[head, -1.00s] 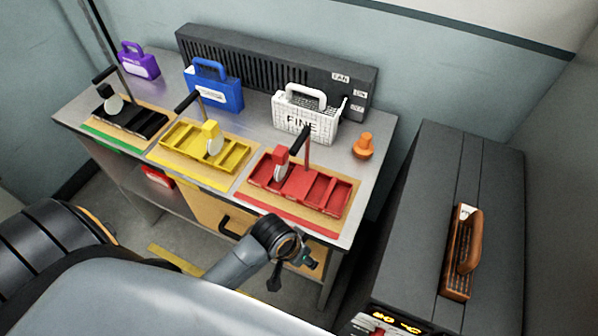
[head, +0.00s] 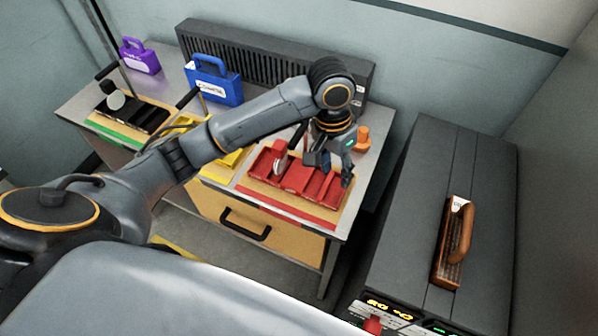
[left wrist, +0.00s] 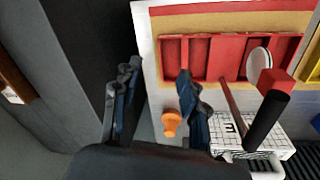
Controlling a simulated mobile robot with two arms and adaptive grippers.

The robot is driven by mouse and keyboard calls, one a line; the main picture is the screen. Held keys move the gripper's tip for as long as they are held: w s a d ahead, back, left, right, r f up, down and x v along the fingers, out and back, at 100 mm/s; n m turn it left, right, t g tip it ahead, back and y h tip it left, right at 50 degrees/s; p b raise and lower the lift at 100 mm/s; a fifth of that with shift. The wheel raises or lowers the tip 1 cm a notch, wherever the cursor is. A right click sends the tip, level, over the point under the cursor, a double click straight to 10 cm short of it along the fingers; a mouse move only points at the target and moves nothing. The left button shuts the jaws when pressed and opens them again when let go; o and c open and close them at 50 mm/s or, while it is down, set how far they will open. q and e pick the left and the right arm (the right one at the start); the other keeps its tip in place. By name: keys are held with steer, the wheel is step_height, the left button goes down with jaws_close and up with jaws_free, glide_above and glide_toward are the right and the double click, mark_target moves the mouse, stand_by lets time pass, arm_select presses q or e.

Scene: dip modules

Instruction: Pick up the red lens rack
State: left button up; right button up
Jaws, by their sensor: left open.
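The red lens rack (head: 298,178) lies on a tan and red mat at the right front of the bench. It has several compartments, a white round lens and a black-handled post. In the left wrist view the rack (left wrist: 210,62) spans the top, with the black handle (left wrist: 265,122) at lower right. My left gripper (head: 336,172) is open above the rack's right end, pointing down. My right gripper is out of view.
An orange knob (head: 362,138) stands right behind the gripper. The white grid-patterned FINE box (left wrist: 250,135) is beside the handle, hidden by my arm in the head view. A yellow rack (head: 225,160) is left. A dark cabinet (head: 420,200) stands to the right.

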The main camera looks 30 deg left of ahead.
mark_target(299, 132)
arm_select(q)
steer(key=w+a+r+n+g+y, duration=0.1)
steer(key=w+a+r+n, duration=0.15)
steer(key=a+r, duration=0.4)
steer(key=w+a+r+n+y, duration=0.1)
steer(key=w+a+r+n, duration=0.2)
steer(key=r, duration=0.6)
steer(key=shift+m, duration=0.55)
steer(key=f, duration=0.2)
steer(key=s+f, duration=0.1)
steer(key=f, duration=0.2)
steer(key=a+f+p, duration=0.1)
steer(key=f, duration=0.2)
steer(key=shift+s+f, duration=0.25)
steer(key=f, duration=0.1)
steer(key=f+p, duration=0.2)
steer(key=f, duration=0.1)
steer(key=shift+s+a+f, duration=0.1)
steer(key=shift+s+a, duration=0.1)
steer(key=shift+s, duration=0.05)
steer(key=shift+f, duration=0.6)
jaws_close()
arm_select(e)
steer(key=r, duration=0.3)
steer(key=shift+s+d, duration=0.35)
arm_select(q)
steer(key=shift+r, duration=0.1)
